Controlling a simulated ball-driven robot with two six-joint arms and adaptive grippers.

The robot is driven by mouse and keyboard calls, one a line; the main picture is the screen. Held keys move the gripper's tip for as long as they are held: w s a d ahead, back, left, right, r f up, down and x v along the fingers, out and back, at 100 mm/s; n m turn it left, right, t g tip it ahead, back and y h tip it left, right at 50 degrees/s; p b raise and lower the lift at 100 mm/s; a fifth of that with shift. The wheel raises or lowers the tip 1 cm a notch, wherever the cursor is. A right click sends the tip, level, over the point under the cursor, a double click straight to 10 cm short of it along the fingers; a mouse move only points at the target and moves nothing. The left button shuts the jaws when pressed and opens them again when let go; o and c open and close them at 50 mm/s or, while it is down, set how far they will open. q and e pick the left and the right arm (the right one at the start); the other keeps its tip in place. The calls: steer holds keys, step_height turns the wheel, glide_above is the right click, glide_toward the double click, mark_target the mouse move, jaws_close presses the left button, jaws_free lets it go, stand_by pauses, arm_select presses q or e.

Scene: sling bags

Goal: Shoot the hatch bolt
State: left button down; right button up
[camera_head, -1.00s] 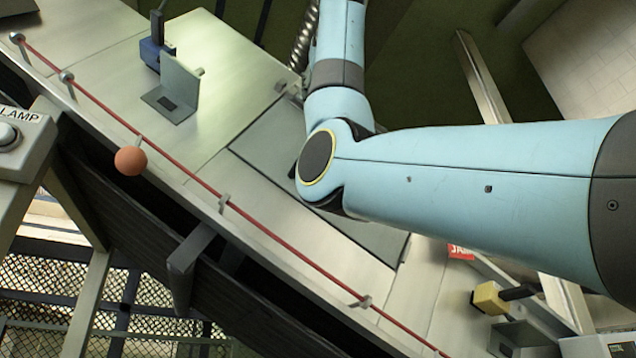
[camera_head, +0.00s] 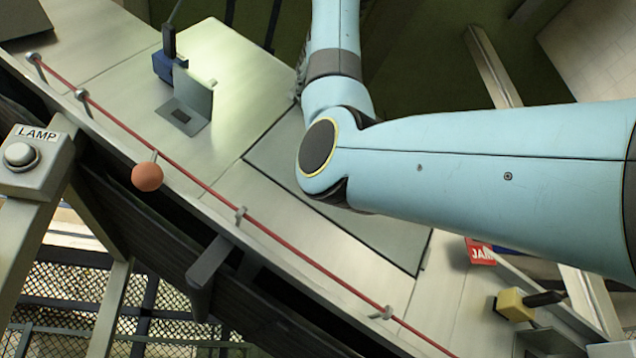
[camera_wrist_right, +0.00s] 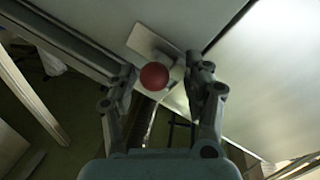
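A dark red ball knob (camera_wrist_right: 154,76) shows in the right wrist view, in front of a pale metal plate (camera_wrist_right: 150,41). My right gripper (camera_wrist_right: 162,72) is open, with a finger on each side of the knob. A gap shows on the right side of the knob; I cannot tell whether the left finger touches it. In the head view my right arm crosses from the right and bends up out of the top, so its gripper is out of sight there. The arm partly covers a greyish hatch panel (camera_head: 275,160) in the pale deck. My left gripper is in neither view.
A red cord (camera_head: 205,188) on posts runs along the deck edge, with an orange ball (camera_head: 147,177) hanging from it. A LAMP button box (camera_head: 35,160) stands left. A blue device with a metal bracket (camera_head: 192,98) and a yellow-black handle (camera_head: 517,304) stand on the deck.

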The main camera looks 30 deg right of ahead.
steer(key=shift+w+d+f, duration=0.1)
steer(key=shift+d, duration=0.05)
steer(key=v, duration=1.2)
